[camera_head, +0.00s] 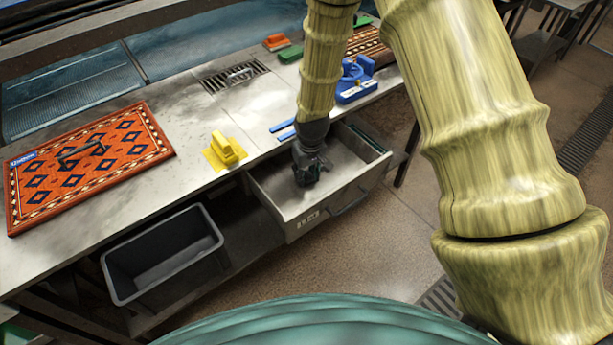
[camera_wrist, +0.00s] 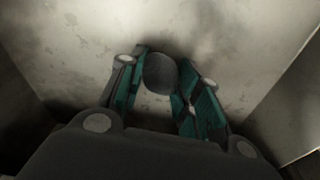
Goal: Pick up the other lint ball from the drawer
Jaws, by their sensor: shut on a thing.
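The drawer (camera_head: 345,188) is pulled open under the counter. My gripper (camera_head: 306,178) reaches down into it, near its inner floor. In the wrist view my gripper (camera_wrist: 160,80) is shut on a dark grey round lint ball (camera_wrist: 160,74), one finger on each side of it. The pale, stained drawer floor (camera_wrist: 215,40) lies behind the ball. I cannot tell whether the ball touches the floor. The ball is hidden by the gripper in the head view. No second lint ball shows in the drawer.
A grey bin (camera_head: 165,255) stands below the counter at left. On the counter are an orange patterned rug (camera_head: 85,165), a yellow brush-like tool (camera_head: 225,150), blue strips (camera_head: 283,126) and a blue device (camera_head: 354,80).

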